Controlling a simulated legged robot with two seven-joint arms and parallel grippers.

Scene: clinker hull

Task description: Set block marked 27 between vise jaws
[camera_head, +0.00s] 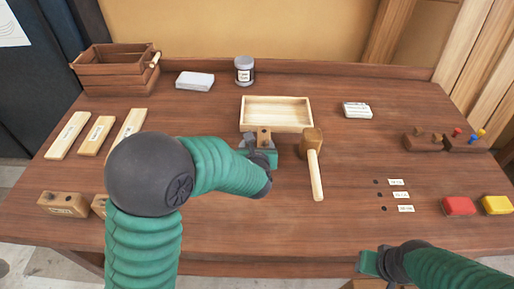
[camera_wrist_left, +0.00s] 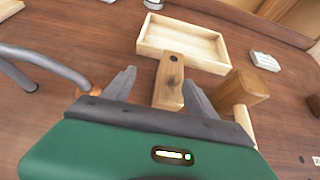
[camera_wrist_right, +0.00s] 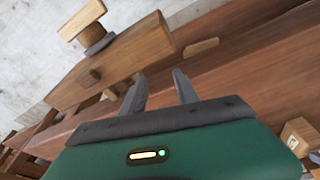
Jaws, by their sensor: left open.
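A wooden block (camera_wrist_left: 169,84) with a dark hole in its top stands between the spread fingers of my left gripper (camera_head: 258,150). It also shows in the head view (camera_head: 264,133). I see no number on it. The left gripper is open around the block, with visible gaps beside it in the left wrist view. A large wooden vise-like piece (camera_wrist_right: 120,62) shows beyond my right gripper (camera_wrist_right: 160,78) in the right wrist view, at the bench's front edge. Whether it has a jaw gap is unclear. The right gripper's fingers are apart with nothing between them.
A shallow wooden tray (camera_head: 276,113) lies just behind the block, and a mallet (camera_head: 314,165) close to its right. Other holed blocks (camera_head: 62,204) stand at the left, partly behind my arm. The front middle of the bench is clear.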

